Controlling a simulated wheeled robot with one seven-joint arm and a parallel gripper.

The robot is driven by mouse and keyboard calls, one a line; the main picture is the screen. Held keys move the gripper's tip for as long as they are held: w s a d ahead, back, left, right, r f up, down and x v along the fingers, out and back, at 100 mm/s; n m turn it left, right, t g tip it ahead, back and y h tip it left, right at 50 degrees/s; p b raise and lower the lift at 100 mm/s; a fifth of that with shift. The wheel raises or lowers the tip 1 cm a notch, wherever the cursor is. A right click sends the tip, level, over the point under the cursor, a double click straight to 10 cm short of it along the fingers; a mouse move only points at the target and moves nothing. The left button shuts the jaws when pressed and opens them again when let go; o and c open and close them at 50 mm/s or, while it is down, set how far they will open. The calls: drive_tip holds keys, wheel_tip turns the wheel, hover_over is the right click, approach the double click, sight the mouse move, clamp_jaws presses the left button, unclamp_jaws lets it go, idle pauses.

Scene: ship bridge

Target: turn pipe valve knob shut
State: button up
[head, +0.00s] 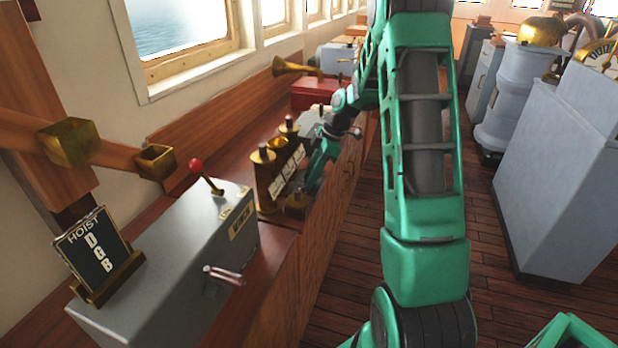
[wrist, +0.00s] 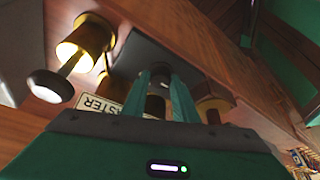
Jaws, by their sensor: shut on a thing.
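The brass valve unit (head: 266,187) stands on the wooden console, with upright knobs and pale label plates. My gripper (head: 311,188) reaches down at its right side in the head view. In the wrist view my gripper (wrist: 161,78) is shut on a small dark knob (wrist: 156,105), with one teal finger on each side. The fingers partly hide this knob, and its turn angle cannot be told. A black-tipped stem on a brass cylinder (wrist: 85,35) is left of the fingers. A reddish-brass fitting (wrist: 212,103) is right of them.
A grey hoist box (head: 170,260) with a red-knobbed lever (head: 197,166) stands in front of the valve unit. A brass horn (head: 295,67) and a red box (head: 315,92) lie beyond.

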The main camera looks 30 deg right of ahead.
drive_tip(key=shift+w+d, duration=0.1)
drive_tip(key=shift+d, duration=0.05)
drive_tip(key=o, duration=1.1)
drive_tip(key=shift+c, duration=0.2)
drive_tip(key=v, duration=1)
drive_tip(key=shift+r, duration=0.4)
